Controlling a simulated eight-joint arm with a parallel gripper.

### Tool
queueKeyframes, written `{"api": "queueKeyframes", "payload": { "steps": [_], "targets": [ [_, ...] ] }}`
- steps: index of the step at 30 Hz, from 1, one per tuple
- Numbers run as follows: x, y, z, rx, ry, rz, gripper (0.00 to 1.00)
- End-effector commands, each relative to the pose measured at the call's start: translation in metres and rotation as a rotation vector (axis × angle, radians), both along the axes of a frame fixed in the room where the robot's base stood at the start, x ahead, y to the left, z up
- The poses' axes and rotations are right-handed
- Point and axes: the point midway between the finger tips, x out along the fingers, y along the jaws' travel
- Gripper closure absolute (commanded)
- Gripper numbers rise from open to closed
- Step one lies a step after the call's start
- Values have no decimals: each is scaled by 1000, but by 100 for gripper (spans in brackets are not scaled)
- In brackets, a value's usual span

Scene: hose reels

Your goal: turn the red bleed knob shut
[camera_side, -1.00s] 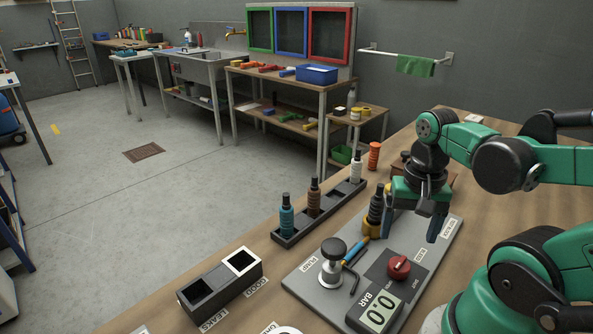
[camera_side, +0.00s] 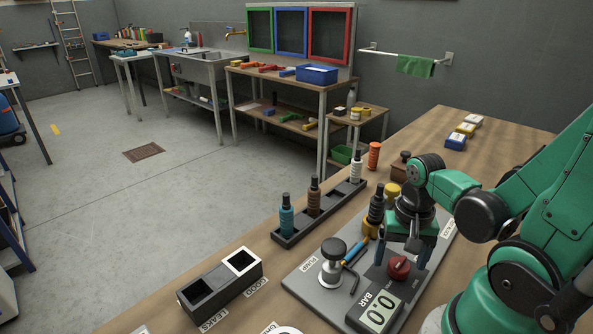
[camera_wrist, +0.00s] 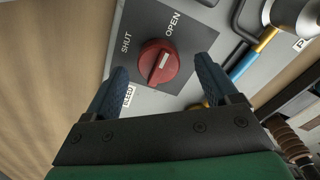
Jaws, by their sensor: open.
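The red bleed knob (camera_side: 399,267) sits on a dark plate on the grey test board (camera_side: 308,283). In the wrist view the red knob (camera_wrist: 159,63) lies ahead of and between my fingertips, with a pale pointer line on top and the words SHUT and OPEN beside it. The line points up and slightly right, nearer the OPEN word. My gripper (camera_side: 402,260) is above and just behind the knob, pointing down. In the wrist view my gripper (camera_wrist: 160,78) has its blue fingers spread wide, with gaps on both sides of the knob.
A gauge reading 0.0 BAR (camera_side: 376,311) stands in front of the knob. A pump (camera_side: 333,262) with a blue-and-yellow hose piece is to its left. A dark bottle (camera_side: 376,207) stands behind. A rack (camera_side: 290,232) and a two-cell box (camera_side: 219,279) lie further left.

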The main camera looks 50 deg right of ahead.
Motion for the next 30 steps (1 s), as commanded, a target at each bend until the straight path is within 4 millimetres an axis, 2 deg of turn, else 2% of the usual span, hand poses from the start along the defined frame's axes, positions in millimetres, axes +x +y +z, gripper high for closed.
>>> {"api": "queueKeyframes", "payload": {
  "steps": [17, 20, 24, 26, 30],
  "targets": [
    [-1, 1, -8, 0, 0, 0, 19],
    [-1, 1, -8, 0, 0, 0, 45],
    [-1, 1, -8, 0, 0, 0, 85],
    [-1, 1, -8, 0, 0, 0, 100],
    [-1, 1, -8, 0, 0, 4, 100]
  ]
}}
